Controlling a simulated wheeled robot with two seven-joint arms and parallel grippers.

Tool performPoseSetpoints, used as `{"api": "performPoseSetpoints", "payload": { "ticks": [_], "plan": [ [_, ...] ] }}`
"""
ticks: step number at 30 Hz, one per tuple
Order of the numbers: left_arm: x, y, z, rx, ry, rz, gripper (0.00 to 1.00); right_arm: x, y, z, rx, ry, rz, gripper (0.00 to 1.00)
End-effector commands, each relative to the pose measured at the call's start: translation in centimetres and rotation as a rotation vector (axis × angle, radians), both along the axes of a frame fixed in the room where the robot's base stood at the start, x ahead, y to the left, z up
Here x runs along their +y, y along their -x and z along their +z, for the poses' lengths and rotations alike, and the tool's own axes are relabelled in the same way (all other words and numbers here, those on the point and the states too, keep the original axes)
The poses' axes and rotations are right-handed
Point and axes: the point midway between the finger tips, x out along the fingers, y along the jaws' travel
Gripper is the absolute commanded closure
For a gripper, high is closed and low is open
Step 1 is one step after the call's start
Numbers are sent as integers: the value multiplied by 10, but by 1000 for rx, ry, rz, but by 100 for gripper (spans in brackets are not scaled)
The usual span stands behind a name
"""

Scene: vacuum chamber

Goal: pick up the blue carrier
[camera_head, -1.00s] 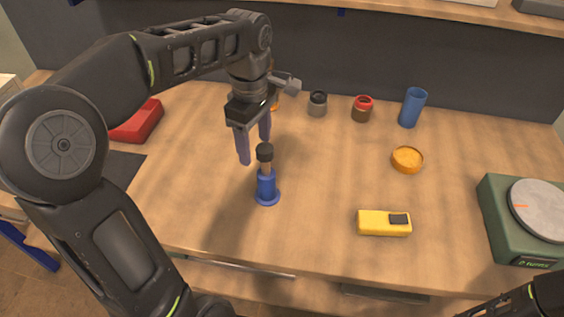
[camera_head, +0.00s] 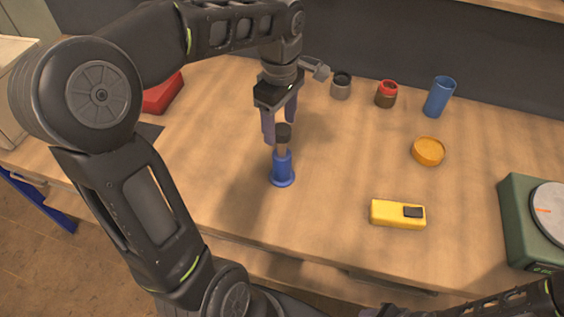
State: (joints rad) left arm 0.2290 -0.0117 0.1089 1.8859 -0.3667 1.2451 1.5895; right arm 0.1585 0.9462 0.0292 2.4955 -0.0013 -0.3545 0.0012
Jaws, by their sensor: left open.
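The blue carrier (camera_head: 283,172) stands upright on the wooden bench, with a round flared foot and a narrower body. A brownish vial with a black cap (camera_head: 283,131) stands upright in it. My left gripper (camera_head: 280,130) is open and empty, pointing down, with its fingers at about the height of the cap in the picture. The fingers appear just behind and left of the cap; I cannot tell whether they straddle it. No contact shows. Parts of my right arm show at the bottom right, but its gripper is out of view.
A yellow device (camera_head: 390,214), orange dish (camera_head: 428,152) and green scale (camera_head: 522,225) are to the right. A blue cup (camera_head: 438,97), red-topped jar (camera_head: 386,95) and dark-capped jar (camera_head: 341,86) stand behind. A red box (camera_head: 163,95) is at left. The bench around the carrier is clear.

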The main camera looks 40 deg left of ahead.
Motion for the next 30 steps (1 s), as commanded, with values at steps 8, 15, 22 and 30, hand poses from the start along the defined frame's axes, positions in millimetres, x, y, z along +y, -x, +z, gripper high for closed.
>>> {"api": "performPoseSetpoints", "payload": {
  "ticks": [8, 15, 22, 30],
  "plan": [
    [-2, 1, -8, 2, 0, -1, 37, 0, 0, 3, 0, 0, 0, 55],
    [-6, 1, -43, 4, 1, 0, 37, 0, 0, 9, 0, 0, 0, 55],
    [-5, 1, -52, -1, 0, -1, 37, 0, 0, 9, 1, 0, 0, 55],
    [-5, 1, -52, 0, 0, -1, 37, 0, 0, 9, 1, 0, 0, 55]
  ]
}}
